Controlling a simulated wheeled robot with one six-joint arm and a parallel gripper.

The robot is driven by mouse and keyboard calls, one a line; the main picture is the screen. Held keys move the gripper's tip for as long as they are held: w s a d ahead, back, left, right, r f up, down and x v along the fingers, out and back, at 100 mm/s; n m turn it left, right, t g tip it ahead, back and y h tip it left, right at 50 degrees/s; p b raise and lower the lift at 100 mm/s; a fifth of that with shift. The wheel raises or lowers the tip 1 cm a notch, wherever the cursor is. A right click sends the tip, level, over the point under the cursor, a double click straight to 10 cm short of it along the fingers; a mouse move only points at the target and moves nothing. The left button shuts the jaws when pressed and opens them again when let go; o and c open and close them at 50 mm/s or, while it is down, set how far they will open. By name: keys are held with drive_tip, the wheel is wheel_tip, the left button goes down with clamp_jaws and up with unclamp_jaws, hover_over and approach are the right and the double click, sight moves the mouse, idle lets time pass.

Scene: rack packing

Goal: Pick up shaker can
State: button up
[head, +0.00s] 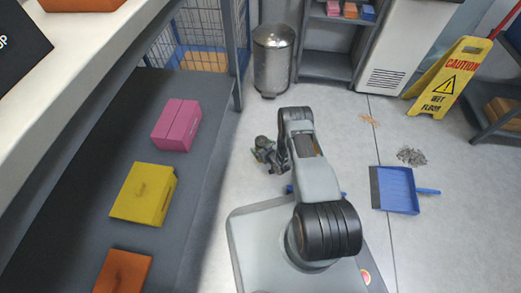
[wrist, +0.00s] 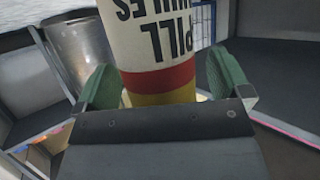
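The shaker can (wrist: 163,55) fills the upper middle of the wrist view. It is white with dark lettering that reads upside down, and has red and yellow bands at its lower end in the picture. The two green fingers of my gripper (wrist: 163,85) stand on either side of it. The left finger looks close against the can. A narrow gap seems to show at the right finger, so I cannot tell whether they grip it. In the head view my gripper (head: 266,152) is over the floor beside the shelf, and I cannot make out the can there.
A dark shelf on the left holds a pink box (head: 176,125), a yellow box (head: 144,193) and an orange box (head: 122,272). A metal bin (head: 273,58) stands behind my gripper. A blue dustpan (head: 396,190) and a yellow caution sign (head: 446,80) are on the right.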

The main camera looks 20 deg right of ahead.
drive_tip(key=shift+d, duration=0.1)
drive_tip(key=c, duration=1.2)
drive_tip(key=shift+o, duration=0.2)
drive_tip(key=shift+r, duration=0.1)
